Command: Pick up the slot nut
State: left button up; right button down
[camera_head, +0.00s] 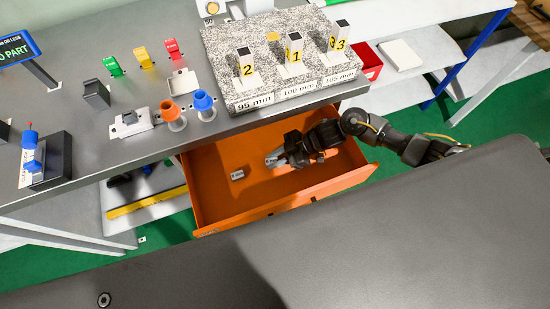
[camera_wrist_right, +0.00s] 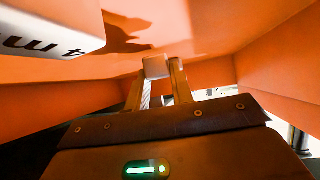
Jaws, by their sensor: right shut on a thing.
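My right gripper (camera_head: 278,159) reaches down into the open orange drawer (camera_head: 215,205). In the right wrist view, its two fingers (camera_wrist_right: 158,82) are closed on a small pale block, the slot nut (camera_wrist_right: 156,67), held between the fingertips. The gripper and wrist mostly hide the nut in the head view. I cannot tell whether it still touches the drawer floor. A small grey block (camera_head: 237,174) lies apart on the drawer floor, left of the gripper. My left gripper is not in view.
Drawer walls surround the gripper. The drawer's left floor is mostly free.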

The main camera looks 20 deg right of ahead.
notch_tip(320, 180, up, 3)
jog(key=shift+f+p, duration=0.1)
jog(key=shift+p, duration=0.95)
jog(key=a, duration=1.1)
jog(key=s+a, duration=0.1)
jog(key=a, duration=0.4)
jog(key=shift+a+f, duration=0.3)
jog(key=shift+a, duration=0.1)
jog(key=shift+s+a, duration=0.1)
jog(key=shift+a, duration=0.5)
